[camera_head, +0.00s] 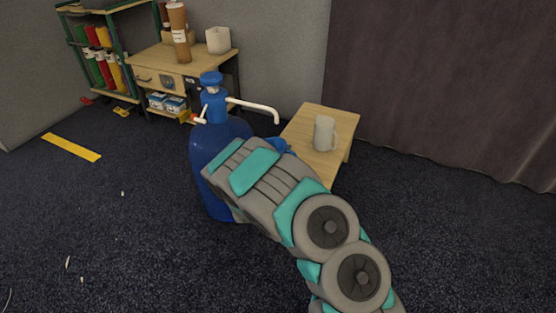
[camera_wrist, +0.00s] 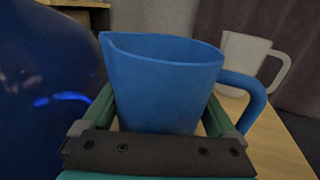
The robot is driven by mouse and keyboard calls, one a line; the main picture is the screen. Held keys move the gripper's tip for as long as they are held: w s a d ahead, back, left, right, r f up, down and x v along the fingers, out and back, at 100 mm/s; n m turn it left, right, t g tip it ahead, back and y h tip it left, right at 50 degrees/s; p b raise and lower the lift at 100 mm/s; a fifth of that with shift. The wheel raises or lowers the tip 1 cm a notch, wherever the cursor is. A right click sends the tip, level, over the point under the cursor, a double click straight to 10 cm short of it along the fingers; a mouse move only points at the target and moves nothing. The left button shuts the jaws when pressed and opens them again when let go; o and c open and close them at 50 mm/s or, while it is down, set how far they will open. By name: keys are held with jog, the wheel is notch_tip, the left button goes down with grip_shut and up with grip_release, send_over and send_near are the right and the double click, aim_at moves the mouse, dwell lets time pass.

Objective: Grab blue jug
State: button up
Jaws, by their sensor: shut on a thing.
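The blue jug (camera_wrist: 160,85) stands upright in the middle of the wrist view, with its spout to the left and its handle to the right. My gripper (camera_wrist: 160,112) is shut on the jug, one green finger on each side of its body. In the head view only a small blue part of the jug (camera_head: 277,146) shows beyond my arm, by the left side of the small wooden table (camera_head: 330,115). My arm hides the fingers there. I cannot tell whether the jug touches the tabletop.
A large dark blue bottle with a pump spout (camera_head: 205,150) stands close on the left, also in the wrist view (camera_wrist: 45,90). A white mug (camera_head: 324,134) stands on the table just right of the jug. A wooden desk (camera_head: 205,62) and shelf (camera_head: 100,45) are behind. Floor at right is clear.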

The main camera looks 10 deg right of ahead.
jog(key=shift+c, duration=1.4)
jog(key=shift+r, duration=1.65)
jog(key=shift+s+r, duration=0.15)
jog(key=shift+s, duration=0.05)
jog(key=p, duration=1)
send_near(277, 141)
jog(key=s+d+r, duration=0.1)
jog(key=s+d, duration=0.3)
jog(key=s, duration=0.3)
jog(key=shift+r, duration=0.3)
